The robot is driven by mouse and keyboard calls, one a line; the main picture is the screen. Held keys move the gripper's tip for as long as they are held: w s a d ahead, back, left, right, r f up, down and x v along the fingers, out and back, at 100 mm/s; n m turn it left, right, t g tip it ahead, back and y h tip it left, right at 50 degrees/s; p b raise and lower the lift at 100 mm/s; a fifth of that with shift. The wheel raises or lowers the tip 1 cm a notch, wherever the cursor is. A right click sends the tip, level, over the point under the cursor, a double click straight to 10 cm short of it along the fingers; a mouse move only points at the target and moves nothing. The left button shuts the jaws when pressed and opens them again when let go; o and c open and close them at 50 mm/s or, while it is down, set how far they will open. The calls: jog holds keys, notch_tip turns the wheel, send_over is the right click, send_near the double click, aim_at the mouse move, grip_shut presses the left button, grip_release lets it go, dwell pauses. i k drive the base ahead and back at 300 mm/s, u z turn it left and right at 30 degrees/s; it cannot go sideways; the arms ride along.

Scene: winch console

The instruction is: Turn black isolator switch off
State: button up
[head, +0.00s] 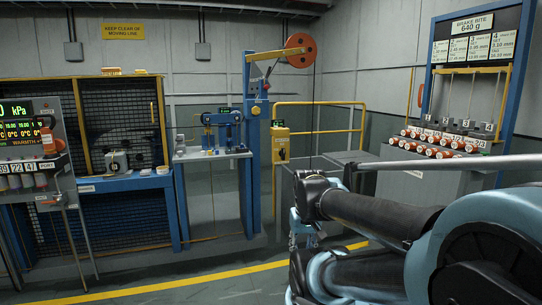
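A yellow box (280,140) stands on a post at the middle back, right of the blue winch column. A small dark switch-like part (282,154) shows on its front. It may be the black isolator switch, but it is too small to tell its position. A small dark display with green marks sits at the top of the box. My black and light blue arm fills the lower right foreground.
A blue winch column (253,150) with an orange wheel (300,50) stands left of the box. A yellow railing (320,104) runs behind it. A grey console (420,180) with orange-ended cylinders is at right. Open floor (200,285) lies in front, crossed by a yellow line.

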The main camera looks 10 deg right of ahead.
aim_at(282, 154)
jog(key=u, duration=0.2)
jog(key=i, duration=1.05)
jog(key=z, duration=0.45)
